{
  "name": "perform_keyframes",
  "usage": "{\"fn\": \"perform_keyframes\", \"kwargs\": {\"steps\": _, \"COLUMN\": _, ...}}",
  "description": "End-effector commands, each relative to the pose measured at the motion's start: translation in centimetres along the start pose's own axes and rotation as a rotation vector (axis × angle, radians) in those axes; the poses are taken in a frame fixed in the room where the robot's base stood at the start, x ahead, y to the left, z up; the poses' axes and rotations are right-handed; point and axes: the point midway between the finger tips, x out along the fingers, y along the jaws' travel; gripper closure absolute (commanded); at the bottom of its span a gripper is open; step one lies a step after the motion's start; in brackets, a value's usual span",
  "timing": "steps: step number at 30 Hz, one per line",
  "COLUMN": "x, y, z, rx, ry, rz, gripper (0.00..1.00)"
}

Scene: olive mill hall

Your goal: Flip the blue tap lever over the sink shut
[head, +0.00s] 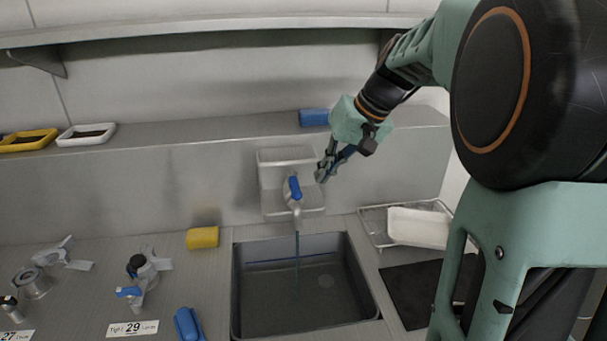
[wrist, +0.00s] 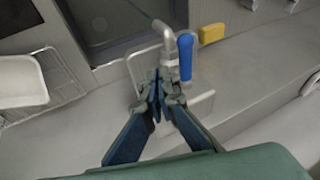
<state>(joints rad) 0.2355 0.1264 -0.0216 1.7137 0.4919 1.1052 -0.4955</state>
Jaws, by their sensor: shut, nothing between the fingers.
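The blue tap lever (head: 294,187) sits on a pale grey tap (head: 296,203) on the wall above the dark sink (head: 240,290). A thin stream runs from its spout down into the basin. In the wrist view the blue lever (wrist: 185,58) stands just beyond my fingertips, a little to their right, beside the tap's bent spout (wrist: 165,32). My gripper (head: 322,177) is shut and empty, to the right of the lever and close to it. Its closed fingertips also show in the wrist view (wrist: 160,88). I cannot tell whether they touch the tap.
A clear box-like wall plate (head: 272,157) is behind the tap. A wire rack with a white tub (head: 418,228) stands right of the sink. A yellow sponge (head: 202,237) and a blue object (head: 188,325) lie left. A blue block (head: 313,117) sits on the ledge above.

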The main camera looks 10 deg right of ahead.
Motion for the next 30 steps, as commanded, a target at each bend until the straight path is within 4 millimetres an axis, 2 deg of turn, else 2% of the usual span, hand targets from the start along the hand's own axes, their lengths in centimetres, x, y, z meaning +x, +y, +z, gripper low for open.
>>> {"fn": "perform_keyframes", "kwargs": {"steps": 3, "x": 1.2, "y": -1.6, "z": 0.4, "rx": -0.004, "ry": -0.001, "rz": -0.002, "gripper": 1.00}}
{"fn": "perform_keyframes", "kwargs": {"steps": 9, "x": 2.3, "y": -2.4, "z": 0.6, "rx": -0.001, "ry": 0.000, "rz": 0.000, "gripper": 1.00}}
{"fn": "perform_keyframes", "kwargs": {"steps": 30, "x": 2.5, "y": -2.8, "z": 0.8, "rx": 0.043, "ry": 0.018, "rz": 0.018, "gripper": 1.00}}
